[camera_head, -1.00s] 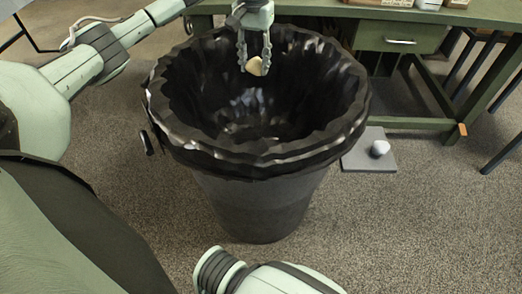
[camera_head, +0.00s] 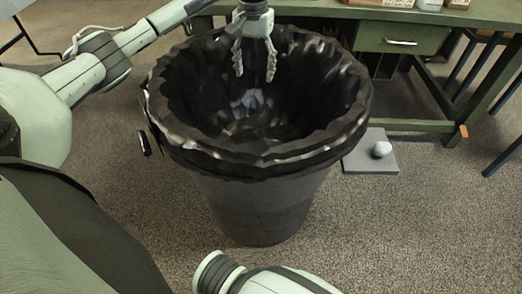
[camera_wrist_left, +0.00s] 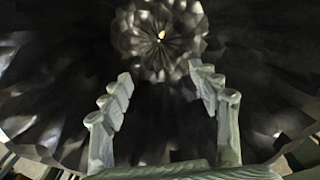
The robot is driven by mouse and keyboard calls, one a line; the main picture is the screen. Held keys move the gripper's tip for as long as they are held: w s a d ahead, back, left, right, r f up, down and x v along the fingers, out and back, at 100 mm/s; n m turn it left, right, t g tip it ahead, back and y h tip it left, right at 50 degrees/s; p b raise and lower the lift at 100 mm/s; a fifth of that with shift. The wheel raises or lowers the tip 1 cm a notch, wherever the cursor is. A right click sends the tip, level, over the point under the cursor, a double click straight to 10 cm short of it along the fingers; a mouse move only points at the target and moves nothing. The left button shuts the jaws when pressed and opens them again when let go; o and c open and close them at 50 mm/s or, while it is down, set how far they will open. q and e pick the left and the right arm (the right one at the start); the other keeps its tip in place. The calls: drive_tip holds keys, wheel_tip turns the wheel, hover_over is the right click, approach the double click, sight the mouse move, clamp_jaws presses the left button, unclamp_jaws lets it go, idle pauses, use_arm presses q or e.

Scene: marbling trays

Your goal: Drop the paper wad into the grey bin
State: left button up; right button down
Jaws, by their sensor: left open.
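The grey bin (camera_head: 262,208) stands on the floor, lined with a black bag (camera_head: 165,115) folded over its rim. My left gripper (camera_head: 255,74) hangs over the bin's mouth, fingers pointing down, open and empty. In the left wrist view the open gripper (camera_wrist_left: 160,88) faces down into the liner (camera_wrist_left: 270,75). A small pale yellow thing, likely the paper wad (camera_wrist_left: 161,35), shows at the bottom of the liner in that view, beyond the fingertips. The head view does not show it inside the bin. My right gripper is not in view.
A white crumpled lump (camera_head: 381,149) rests on a grey square plate (camera_head: 358,160) on the carpet, right of the bin. A green workbench (camera_head: 460,17) with a drawer stands behind.

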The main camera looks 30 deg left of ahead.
use_arm(q)
wheel_tip(320, 180, up, 12)
idle(0.6)
idle(0.4)
